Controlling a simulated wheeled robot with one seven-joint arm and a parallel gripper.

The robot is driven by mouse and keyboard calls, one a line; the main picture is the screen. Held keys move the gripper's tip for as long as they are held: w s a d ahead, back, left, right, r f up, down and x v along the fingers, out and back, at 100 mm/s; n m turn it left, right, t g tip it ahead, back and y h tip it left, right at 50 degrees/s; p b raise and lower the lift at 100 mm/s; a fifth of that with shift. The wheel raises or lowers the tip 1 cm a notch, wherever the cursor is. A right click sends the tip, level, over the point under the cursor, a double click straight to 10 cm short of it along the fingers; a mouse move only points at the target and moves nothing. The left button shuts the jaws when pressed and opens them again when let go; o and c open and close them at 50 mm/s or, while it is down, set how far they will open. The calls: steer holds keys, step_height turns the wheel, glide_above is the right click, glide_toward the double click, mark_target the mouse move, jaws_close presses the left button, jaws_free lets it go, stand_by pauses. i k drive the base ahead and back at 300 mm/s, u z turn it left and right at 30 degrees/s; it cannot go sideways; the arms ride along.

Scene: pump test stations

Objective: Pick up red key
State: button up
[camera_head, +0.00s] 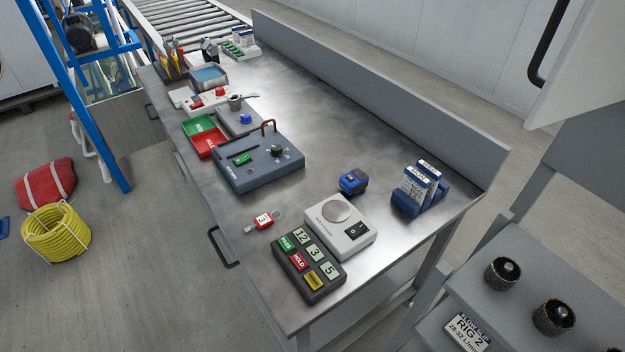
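A small key with a red tag marked 3 (264,221) lies flat on the metal workbench (225,232). A metal ring or loop shows at its right end and a pale shank at its left end. It lies left of the grey device with a round disc and above the dark button box in the picture. Nothing touches it. My gripper is not in view.
Near the key are the grey device (340,229), the dark button box (308,269), a blue-grey panel box (258,164) and a blue object (353,181). A blue card holder (406,203) stands at right. Red and green trays (205,134) lie farther back. Bare metal surrounds the key.

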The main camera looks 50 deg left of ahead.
mark_target(263, 221)
steer(key=u, duration=4.7)
steer(key=i, duration=1.4)
steer(key=z, duration=2.85)
